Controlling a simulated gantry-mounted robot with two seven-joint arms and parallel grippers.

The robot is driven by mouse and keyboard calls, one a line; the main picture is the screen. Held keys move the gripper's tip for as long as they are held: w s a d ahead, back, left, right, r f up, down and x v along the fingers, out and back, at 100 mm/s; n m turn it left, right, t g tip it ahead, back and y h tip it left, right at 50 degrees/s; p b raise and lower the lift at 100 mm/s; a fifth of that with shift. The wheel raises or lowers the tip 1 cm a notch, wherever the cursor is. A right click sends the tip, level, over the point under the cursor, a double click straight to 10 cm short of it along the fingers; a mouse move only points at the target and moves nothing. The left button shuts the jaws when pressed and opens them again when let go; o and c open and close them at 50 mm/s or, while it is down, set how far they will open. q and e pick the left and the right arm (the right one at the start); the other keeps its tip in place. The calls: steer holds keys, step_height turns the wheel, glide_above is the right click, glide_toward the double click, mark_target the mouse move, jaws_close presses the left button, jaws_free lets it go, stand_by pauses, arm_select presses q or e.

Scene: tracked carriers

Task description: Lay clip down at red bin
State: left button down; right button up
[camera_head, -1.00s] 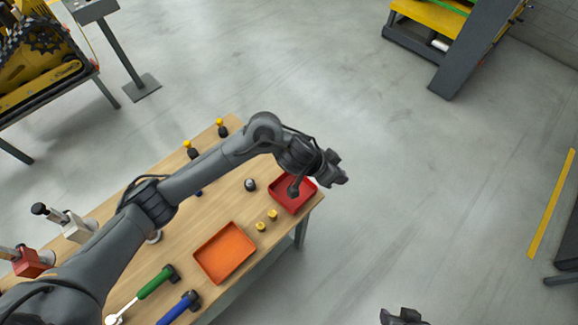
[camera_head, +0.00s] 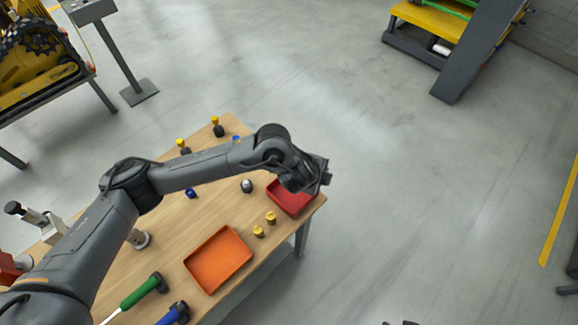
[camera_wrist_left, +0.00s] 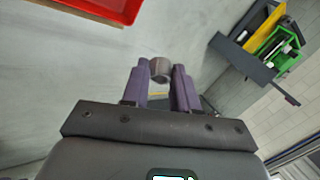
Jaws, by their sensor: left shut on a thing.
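The red bin (camera_head: 288,202) sits at the right end of the wooden table, partly hidden under my left wrist. Its red rim also shows at the top left of the left wrist view (camera_wrist_left: 112,10). My left gripper (camera_head: 323,178) is at the bin's far right side, above the table's edge. In the left wrist view its fingers (camera_wrist_left: 160,78) are shut on a small grey rounded piece, apparently the clip (camera_wrist_left: 160,68); only its end shows. In that view the bin lies off to the left of the fingers. Only a dark sliver of my right gripper (camera_head: 402,323) shows at the bottom edge.
An orange tray (camera_head: 218,260) lies on the table (camera_head: 205,215) in front of the red bin. Two small yellow pieces (camera_head: 264,224) stand between them. Green-handled (camera_head: 140,292) and blue-handled (camera_head: 175,314) tools lie at the front. Open floor is to the right.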

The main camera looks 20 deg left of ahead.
arm_select(q)
steer(key=w+a+f+m+b, duration=0.1)
steer(key=a+b, duration=0.1)
steer(key=a, duration=0.3)
steer(key=w+a+f+m+t+b, duration=0.1)
steer(key=a+f+m+b, duration=0.1)
steer(key=a, duration=0.3)
steer(key=shift+w+a+f+h+b, duration=0.25)
steer(key=shift+w+f+h+b, duration=0.05)
steer(key=shift+b, duration=0.15)
steer(key=shift+s+f+b, duration=0.1)
steer(key=shift+f+b, duration=2.65)
steer(key=shift+f, duration=1.55)
